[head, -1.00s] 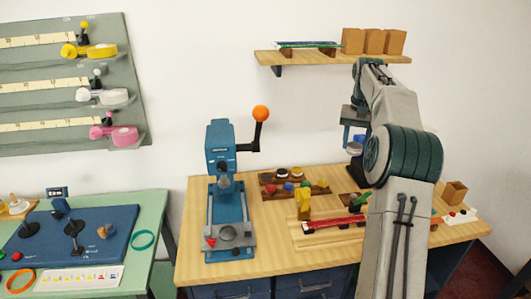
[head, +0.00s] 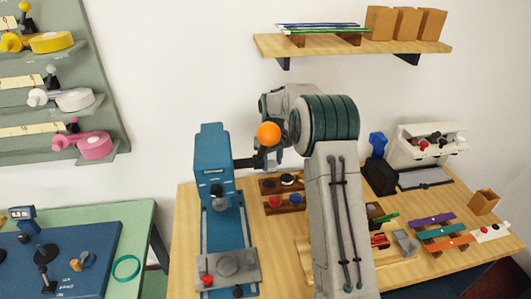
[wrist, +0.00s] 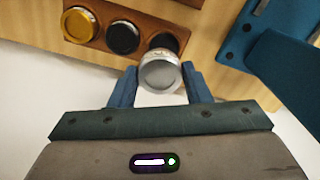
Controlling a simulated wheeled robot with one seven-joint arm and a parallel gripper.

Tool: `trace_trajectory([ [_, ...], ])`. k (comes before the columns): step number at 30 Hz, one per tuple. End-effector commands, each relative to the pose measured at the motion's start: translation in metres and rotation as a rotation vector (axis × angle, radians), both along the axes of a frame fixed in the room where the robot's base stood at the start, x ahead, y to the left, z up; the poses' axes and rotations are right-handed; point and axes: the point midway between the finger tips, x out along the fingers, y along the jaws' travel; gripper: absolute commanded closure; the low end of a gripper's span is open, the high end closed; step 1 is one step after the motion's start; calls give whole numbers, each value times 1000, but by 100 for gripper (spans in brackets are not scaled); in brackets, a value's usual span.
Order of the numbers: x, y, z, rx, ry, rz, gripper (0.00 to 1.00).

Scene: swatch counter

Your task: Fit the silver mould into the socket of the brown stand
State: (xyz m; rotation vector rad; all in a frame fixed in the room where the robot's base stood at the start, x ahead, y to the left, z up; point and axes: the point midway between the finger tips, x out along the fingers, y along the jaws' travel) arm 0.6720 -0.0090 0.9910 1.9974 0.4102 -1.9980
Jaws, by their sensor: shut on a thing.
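The silver mould (wrist: 160,74) is a round, shiny piece between the two blue fingers of my gripper (wrist: 159,70) in the wrist view. My gripper is shut on it. The brown stand (wrist: 101,14) lies just beyond, holding a gold mould (wrist: 80,24) and a black mould (wrist: 122,37). A dark round socket in the stand shows partly behind the silver mould, which covers the rest; I cannot tell the gap between them. In the head view the stand (head: 268,191) is partly hidden by my arm, and the silver mould is not clearly seen.
Coloured strips (head: 441,231) and a white rack (head: 427,145) are on the right.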

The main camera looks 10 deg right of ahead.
Motion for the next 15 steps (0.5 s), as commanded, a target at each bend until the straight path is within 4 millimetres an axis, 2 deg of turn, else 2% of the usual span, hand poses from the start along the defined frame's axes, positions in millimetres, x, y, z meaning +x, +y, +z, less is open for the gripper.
trace_trajectory([
  [8,-1,12,-11,0,0,33,85],
  [15,-1,14,-32,1,1,36,85],
])
